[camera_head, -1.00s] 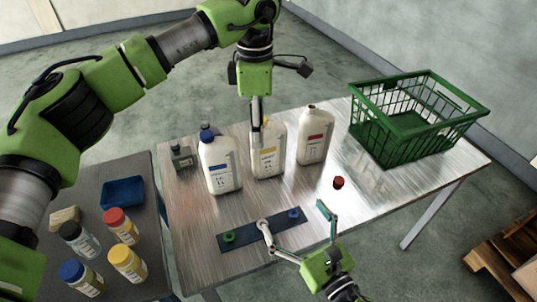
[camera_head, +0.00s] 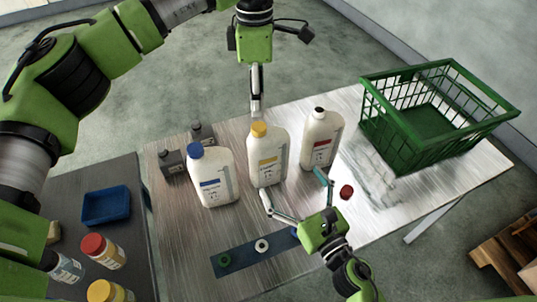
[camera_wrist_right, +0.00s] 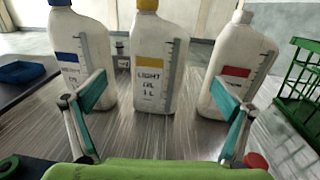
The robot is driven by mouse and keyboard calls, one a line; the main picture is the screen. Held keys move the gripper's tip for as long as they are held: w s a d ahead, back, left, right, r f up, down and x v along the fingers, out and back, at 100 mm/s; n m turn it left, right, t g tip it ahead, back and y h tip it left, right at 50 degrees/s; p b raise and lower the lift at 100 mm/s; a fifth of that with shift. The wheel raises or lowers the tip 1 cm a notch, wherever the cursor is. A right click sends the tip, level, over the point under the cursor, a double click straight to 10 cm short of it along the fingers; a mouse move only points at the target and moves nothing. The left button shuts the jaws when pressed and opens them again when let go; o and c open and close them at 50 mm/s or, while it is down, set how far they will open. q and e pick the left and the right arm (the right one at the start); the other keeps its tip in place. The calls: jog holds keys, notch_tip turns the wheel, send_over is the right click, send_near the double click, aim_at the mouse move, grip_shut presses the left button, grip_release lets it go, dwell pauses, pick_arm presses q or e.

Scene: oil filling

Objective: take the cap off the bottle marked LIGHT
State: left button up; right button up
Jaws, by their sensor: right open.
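The bottle marked LIGHT (camera_head: 268,165) is white with a yellow label and stands upright between two similar bottles. Its yellow cap (camera_head: 259,130) is on its neck. It also fills the middle of the right wrist view (camera_wrist_right: 155,65), where the word LIGHT is readable. My left gripper (camera_head: 256,108) points down just above and behind the cap; its fingers are seen edge-on, so their opening is unclear. My right gripper (camera_head: 294,188) is open and empty, low in front of the bottle; its teal-padded fingers (camera_wrist_right: 158,92) spread to either side in the wrist view.
A blue-capped bottle (camera_head: 211,180) stands left, an uncapped red-labelled bottle (camera_head: 320,142) right. A red cap (camera_head: 346,192) lies on the table. A blue strip (camera_head: 243,260) lies in front. A green basket (camera_head: 435,140) stands at the right, small dark containers (camera_head: 171,164) at the left.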

aim_at(274, 156)
pick_arm(q)
jog(key=shift+s+r, duration=0.3)
jog(key=shift+s, duration=0.3)
jog(key=shift+w+f, duration=0.15)
jog(key=shift+w, duration=0.1)
pick_arm(e)
jog(key=x, duration=1)
jog(key=shift+w+a+r, duration=0.15)
jog(key=shift+w+a, duration=0.35)
jog(key=shift+w, duration=0.1)
jog(key=shift+w+a, duration=0.15)
jog(key=shift+w, duration=0.2)
